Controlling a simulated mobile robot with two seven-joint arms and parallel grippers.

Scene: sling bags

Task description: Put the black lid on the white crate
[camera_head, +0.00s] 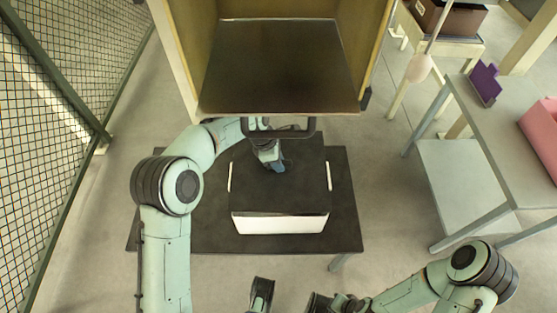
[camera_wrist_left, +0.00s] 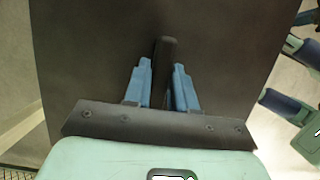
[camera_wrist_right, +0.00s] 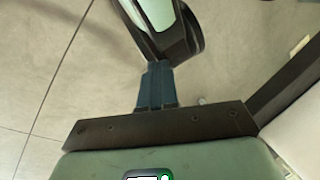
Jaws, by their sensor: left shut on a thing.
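The black lid (camera_head: 295,192) lies over the white crate (camera_head: 280,224) and covers its opening. The crate's white front wall shows below the lid's near edge, and thin white strips show at both sides. I cannot tell whether the lid rests fully on the rim. My left gripper (camera_head: 272,163) is shut on the lid's raised dark handle, seen in the left wrist view between the blue fingers (camera_wrist_left: 160,85). The lid (camera_wrist_left: 90,50) fills much of that view. My right gripper (camera_wrist_right: 156,85) is shut and empty, its fingers together, away from the crate.
The crate stands on a low dark table (camera_head: 180,220). A wooden cabinet (camera_head: 180,50) with a dark board and bar handle stands close behind. A grey table (camera_head: 500,140) with purple and pink items is at right. A mesh fence (camera_head: 50,120) runs along the left.

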